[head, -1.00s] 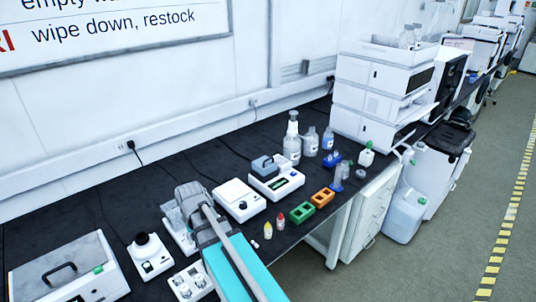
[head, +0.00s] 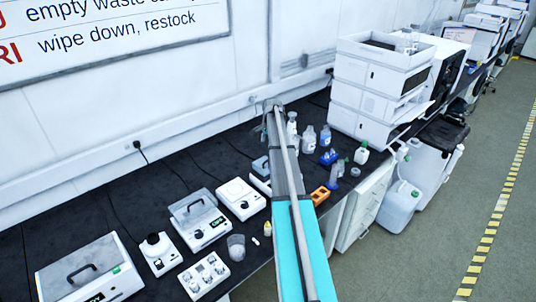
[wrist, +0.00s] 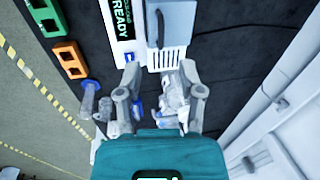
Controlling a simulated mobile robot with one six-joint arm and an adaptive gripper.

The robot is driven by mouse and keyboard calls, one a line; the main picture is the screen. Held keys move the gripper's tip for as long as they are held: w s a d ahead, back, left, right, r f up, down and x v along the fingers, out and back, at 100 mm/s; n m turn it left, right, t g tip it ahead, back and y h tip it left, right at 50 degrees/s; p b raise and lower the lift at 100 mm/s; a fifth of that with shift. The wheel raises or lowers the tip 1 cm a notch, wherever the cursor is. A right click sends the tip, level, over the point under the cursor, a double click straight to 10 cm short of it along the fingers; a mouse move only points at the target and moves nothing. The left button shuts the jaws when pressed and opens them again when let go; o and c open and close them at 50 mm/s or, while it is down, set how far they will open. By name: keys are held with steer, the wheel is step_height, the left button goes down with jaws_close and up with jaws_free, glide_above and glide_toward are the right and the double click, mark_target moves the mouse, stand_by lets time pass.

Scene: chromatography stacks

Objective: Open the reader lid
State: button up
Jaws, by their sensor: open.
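A white reader with a "READY" display (wrist: 122,25) shows at the top of the wrist view. Its grey lid (wrist: 174,22) with a handle looks shut. In the head view my arm hides most of this reader; part of the grey lid (head: 260,165) shows left of the arm. My gripper (wrist: 160,72) is open and empty, its fingertips spread near the reader's vented end, apart from the handle. In the head view my gripper (head: 273,107) is high toward the wall, and its fingers are hard to make out.
Bottles (head: 309,139) stand right of my arm, near the white instrument stack (head: 380,80). An orange rack (head: 320,196) sits at the bench's front edge; a green rack (wrist: 45,14) is beside it. Other lidded devices (head: 200,220) stand to the left.

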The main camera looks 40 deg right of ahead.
mark_target(264, 163)
steer(key=shift+w+d+r+m, duration=0.1)
steer(key=shift+d+r+m, duration=0.05)
steer(key=shift+d, duration=0.45)
steer(key=shift+d+r+m, duration=0.15)
steer(key=shift+d, duration=0.45)
steer(key=shift+f, duration=0.15)
steer(key=w+f+b, duration=0.1)
steer(key=f+b, duration=0.8)
steer(key=w+f+b, duration=0.1)
steer(key=f+b, duration=0.3)
steer(key=shift+w+a+f, duration=0.15)
steer(key=shift+w, duration=0.2)
jaws_close()
